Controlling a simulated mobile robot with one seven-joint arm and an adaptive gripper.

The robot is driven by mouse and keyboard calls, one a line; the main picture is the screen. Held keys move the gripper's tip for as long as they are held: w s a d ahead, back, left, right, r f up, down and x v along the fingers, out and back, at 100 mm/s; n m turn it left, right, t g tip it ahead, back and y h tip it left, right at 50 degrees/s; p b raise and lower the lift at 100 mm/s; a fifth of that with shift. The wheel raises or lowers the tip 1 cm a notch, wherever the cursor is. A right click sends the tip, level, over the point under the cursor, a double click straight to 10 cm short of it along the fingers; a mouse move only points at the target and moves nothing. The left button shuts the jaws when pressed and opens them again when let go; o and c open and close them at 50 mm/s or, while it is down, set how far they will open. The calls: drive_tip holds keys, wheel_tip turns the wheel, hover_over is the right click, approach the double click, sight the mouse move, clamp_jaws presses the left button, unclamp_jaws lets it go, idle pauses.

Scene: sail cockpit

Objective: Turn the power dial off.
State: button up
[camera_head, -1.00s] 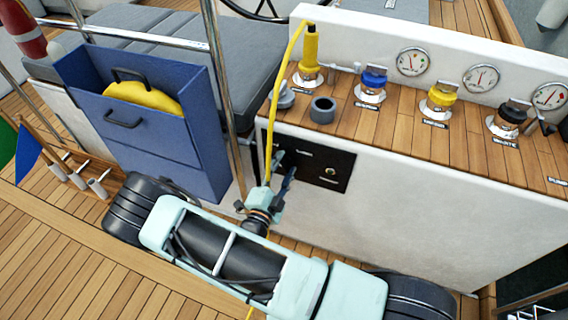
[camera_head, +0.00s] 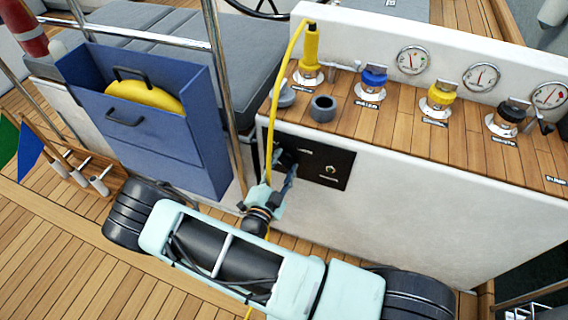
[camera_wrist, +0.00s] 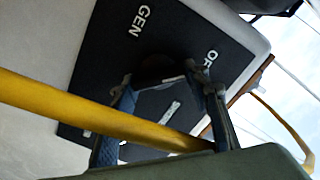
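The black switch panel (camera_head: 336,168) is on the white console front, below the wooden ledge. The wrist view shows it close up (camera_wrist: 95,60), tilted, with the label GEN and a label starting with OF. The dark round power dial (camera_wrist: 158,70) is on this panel, with a pale mark near its lower edge. My gripper (camera_wrist: 160,82) has its two blue-grey fingers apart, one on each side of the dial. Whether they touch it cannot be told. In the head view my gripper (camera_head: 286,170) is at the panel's left part and hides the dial.
A yellow cable (camera_head: 277,110) hangs from a yellow plug on the ledge and crosses close in front of my gripper; it also crosses the wrist view (camera_wrist: 90,118). A blue box (camera_head: 150,120) and a metal post (camera_head: 222,90) stand to the left. A small round knob (camera_head: 330,169) is on the panel's right.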

drive_tip(key=o, duration=0.4)
drive_tip(key=shift+o, duration=0.2)
drive_tip(key=v, duration=1.2)
drive_tip(key=shift+r, duration=0.1)
